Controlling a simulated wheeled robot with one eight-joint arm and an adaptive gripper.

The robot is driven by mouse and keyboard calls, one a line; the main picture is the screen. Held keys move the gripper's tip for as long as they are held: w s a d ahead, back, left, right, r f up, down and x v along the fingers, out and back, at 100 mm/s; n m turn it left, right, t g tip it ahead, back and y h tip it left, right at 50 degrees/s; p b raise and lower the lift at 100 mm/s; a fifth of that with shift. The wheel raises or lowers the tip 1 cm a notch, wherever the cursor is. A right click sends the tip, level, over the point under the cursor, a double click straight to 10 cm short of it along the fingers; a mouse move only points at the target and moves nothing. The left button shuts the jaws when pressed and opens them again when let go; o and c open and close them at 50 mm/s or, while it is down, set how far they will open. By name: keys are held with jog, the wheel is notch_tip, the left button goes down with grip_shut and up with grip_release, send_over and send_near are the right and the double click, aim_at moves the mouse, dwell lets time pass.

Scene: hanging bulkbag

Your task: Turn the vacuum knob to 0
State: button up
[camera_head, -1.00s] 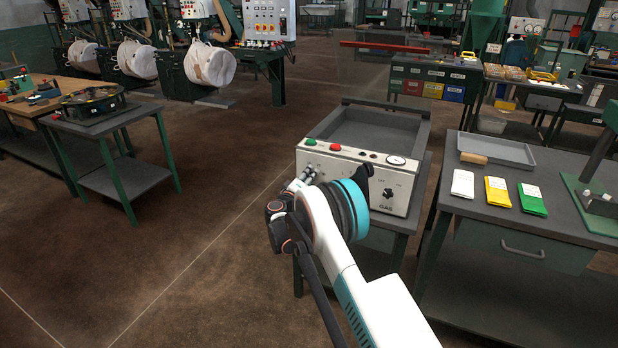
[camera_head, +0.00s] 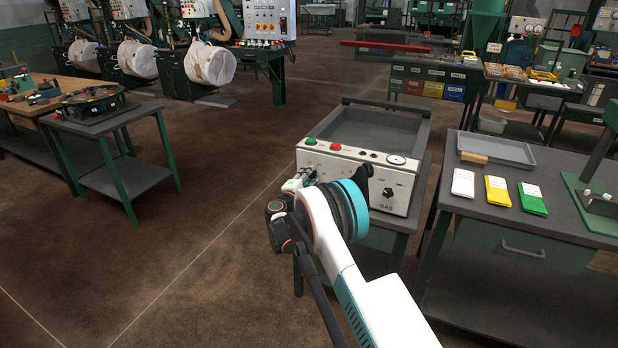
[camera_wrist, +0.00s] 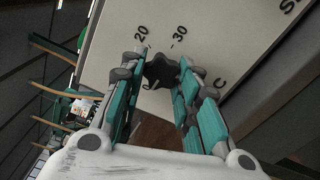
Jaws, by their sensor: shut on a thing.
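The vacuum knob (camera_wrist: 161,70) is black and lobed, on the pale front panel (camera_wrist: 215,35) in the wrist view. The marks "20" and "-30" show beyond it, and other marks near it are partly covered. My gripper (camera_wrist: 164,66) is shut on the knob, with one teal finger at each side. In the head view my gripper (camera_head: 304,174) is at the left part of the white machine panel (camera_head: 345,176) and hides the knob. Which mark the knob points to cannot be told.
The panel also carries a green button (camera_head: 311,141), a red button (camera_head: 335,147), a round gauge (camera_head: 396,159) and another black knob (camera_head: 388,193). A grey table (camera_head: 560,228) with coloured packets stands close on the right. Open floor (camera_head: 200,260) lies to the left.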

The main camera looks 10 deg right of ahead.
jog(key=shift+n, duration=0.3)
jog(key=o, duration=1.1)
jog(key=shift+c, duration=0.2)
jog(key=shift+s+a, duration=0.1)
jog(key=v, duration=1.2)
